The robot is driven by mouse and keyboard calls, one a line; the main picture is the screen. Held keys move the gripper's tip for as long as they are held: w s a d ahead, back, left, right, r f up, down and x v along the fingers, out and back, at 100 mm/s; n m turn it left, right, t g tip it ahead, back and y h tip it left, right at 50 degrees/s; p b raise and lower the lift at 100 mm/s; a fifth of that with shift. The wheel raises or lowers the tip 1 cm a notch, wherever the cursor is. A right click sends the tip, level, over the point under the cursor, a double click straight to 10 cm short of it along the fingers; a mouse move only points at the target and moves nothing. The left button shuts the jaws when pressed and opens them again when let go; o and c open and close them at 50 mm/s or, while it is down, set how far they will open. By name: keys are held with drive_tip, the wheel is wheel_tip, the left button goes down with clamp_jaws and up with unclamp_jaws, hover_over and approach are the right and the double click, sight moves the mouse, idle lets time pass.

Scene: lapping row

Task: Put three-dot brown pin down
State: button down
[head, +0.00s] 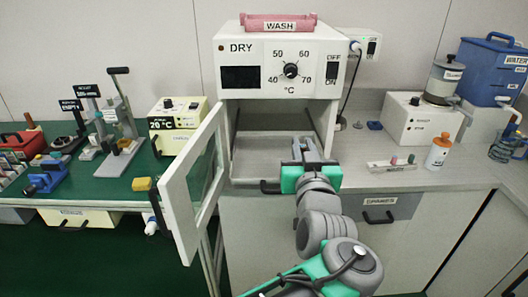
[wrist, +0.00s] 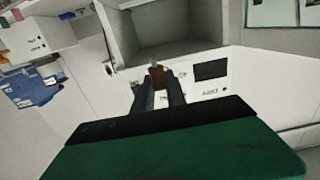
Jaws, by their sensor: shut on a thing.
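My gripper (head: 306,148) is in front of the open DRY oven (head: 278,62), its fingers pointing at the opening. The wrist view shows the gripper (wrist: 158,84) shut on a brown pin (wrist: 157,77), which has a pale end toward the oven cavity. No dots can be made out on the pin. In the head view the pin is too small or hidden to tell. The oven's grey floor (head: 260,147) looks bare where it shows; my gripper hides part of it.
The oven door (head: 192,185) stands open to the left of my arm. A yellow block (head: 141,184) lies on the green bench at left.

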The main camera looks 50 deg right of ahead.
drive_tip(key=w+d+f, duration=0.2)
drive_tip(key=w+f, duration=0.1)
drive_tip(key=w+d+f, duration=0.2)
drive_tip(key=w+f, duration=0.1)
drive_tip(key=w, duration=0.1)
drive_tip(key=w+d+f, duration=0.3)
drive_tip(key=shift+w, duration=0.4)
drive_tip(key=shift+w+d+f, duration=0.1)
drive_tip(key=shift+w+f, duration=0.1)
drive_tip(key=shift+f, duration=0.1)
wheel_tip(320, 180, down, 3)
drive_tip(key=shift+d+b, duration=0.15)
drive_tip(key=shift+b, duration=0.2)
drive_tip(key=shift+f, duration=0.1)
drive_tip(key=shift+f+b, duration=0.45)
drive_tip(key=shift+b, duration=0.05)
